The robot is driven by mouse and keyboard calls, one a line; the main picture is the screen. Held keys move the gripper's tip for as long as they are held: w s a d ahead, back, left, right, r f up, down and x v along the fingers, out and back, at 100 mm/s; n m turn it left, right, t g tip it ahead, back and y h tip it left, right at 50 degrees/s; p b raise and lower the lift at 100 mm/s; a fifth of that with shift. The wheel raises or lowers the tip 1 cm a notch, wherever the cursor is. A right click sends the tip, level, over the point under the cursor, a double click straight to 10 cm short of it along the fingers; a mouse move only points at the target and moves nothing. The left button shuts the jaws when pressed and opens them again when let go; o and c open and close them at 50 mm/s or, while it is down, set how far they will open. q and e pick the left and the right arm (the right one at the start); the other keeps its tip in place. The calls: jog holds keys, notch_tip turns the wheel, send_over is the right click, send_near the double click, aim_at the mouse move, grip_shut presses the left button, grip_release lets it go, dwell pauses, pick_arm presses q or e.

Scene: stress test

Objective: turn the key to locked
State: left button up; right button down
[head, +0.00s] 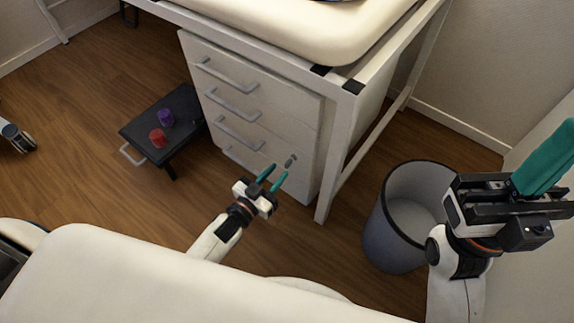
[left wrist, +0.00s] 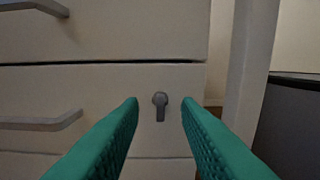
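The key (left wrist: 160,106) is a small dark grey piece with a round head and a tab pointing straight down, on the drawer front at its right side. In the head view the key (head: 291,160) shows near the right edge of the white drawer cabinet (head: 305,100). My left gripper (head: 273,177) is open and points at the key. In the left wrist view its green fingers (left wrist: 160,104) stand on either side of the key with a gap to each; whether the tips reach its depth I cannot tell. My right gripper (head: 545,160) is raised at the right, away from the cabinet.
A grey waste bin (head: 385,235) stands right of the cabinet. A low black stand (head: 135,125) with a red cup (head: 158,138) and a purple cup (head: 166,117) is at its left. A table leg (head: 328,180) stands just right of the key. Drawer handles (head: 240,133) stick out at the left.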

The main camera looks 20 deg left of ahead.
aim_at(287, 163)
pick_arm(q)
jog(key=b+x, duration=0.1)
jog(key=x, duration=0.4)
jog(key=shift+w+d, duration=0.1)
jog(key=shift+w, duration=0.05)
grip_shut()
